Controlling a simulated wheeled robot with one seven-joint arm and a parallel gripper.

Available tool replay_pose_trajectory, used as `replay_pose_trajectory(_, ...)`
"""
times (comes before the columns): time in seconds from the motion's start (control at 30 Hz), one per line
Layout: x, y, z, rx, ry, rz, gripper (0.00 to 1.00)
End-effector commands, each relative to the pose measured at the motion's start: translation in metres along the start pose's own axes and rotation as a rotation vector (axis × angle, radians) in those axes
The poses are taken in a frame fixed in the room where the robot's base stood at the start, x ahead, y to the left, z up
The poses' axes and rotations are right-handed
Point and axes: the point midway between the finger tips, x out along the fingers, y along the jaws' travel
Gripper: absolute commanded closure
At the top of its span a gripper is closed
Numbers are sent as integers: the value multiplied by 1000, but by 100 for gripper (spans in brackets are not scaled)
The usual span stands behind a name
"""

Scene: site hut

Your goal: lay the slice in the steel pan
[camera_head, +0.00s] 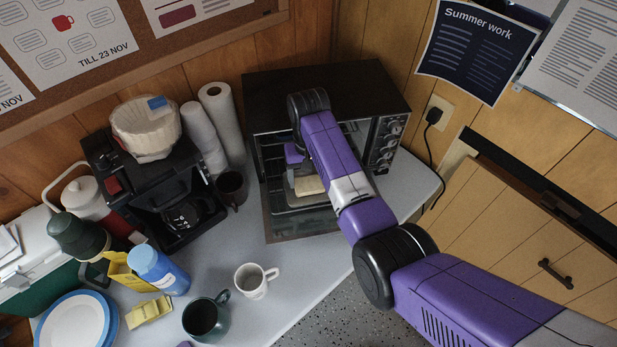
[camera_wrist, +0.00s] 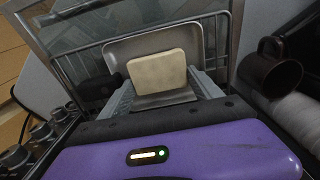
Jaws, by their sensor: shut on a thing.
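The slice (camera_head: 309,185) is a pale, flat square with rounded corners. It also shows in the wrist view (camera_wrist: 157,75), between the two grey fingers of my gripper (camera_wrist: 163,92). My gripper is shut on it, reaching into the open front of the toaster oven (camera_head: 340,75). The steel pan (camera_wrist: 196,40) is a shallow grey tray on the oven's wire rack, directly behind the slice in the wrist view. I cannot tell whether the slice touches the pan. In the head view my arm hides part of the oven and most of the pan.
The oven's glass door (camera_head: 300,225) is folded down in front. A dark mug (camera_head: 232,187), paper rolls (camera_head: 222,115) and a coffee maker (camera_head: 160,180) stand left of the oven. A white mug (camera_head: 252,281) and a green mug (camera_head: 205,318) stand nearer. The counter before the door is clear.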

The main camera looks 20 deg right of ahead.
Motion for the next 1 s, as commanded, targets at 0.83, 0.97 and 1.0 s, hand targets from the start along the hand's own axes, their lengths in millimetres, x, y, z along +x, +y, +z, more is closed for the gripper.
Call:
replay_pose_trajectory(0.83, -51, 0, -1, 0, 5, -1, 17)
replay_pose_trajectory(0.97, -80, 0, -2, 0, 5, -1, 17)
replay_pose_trajectory(1.0, -88, 0, -2, 0, 4, -1, 17)
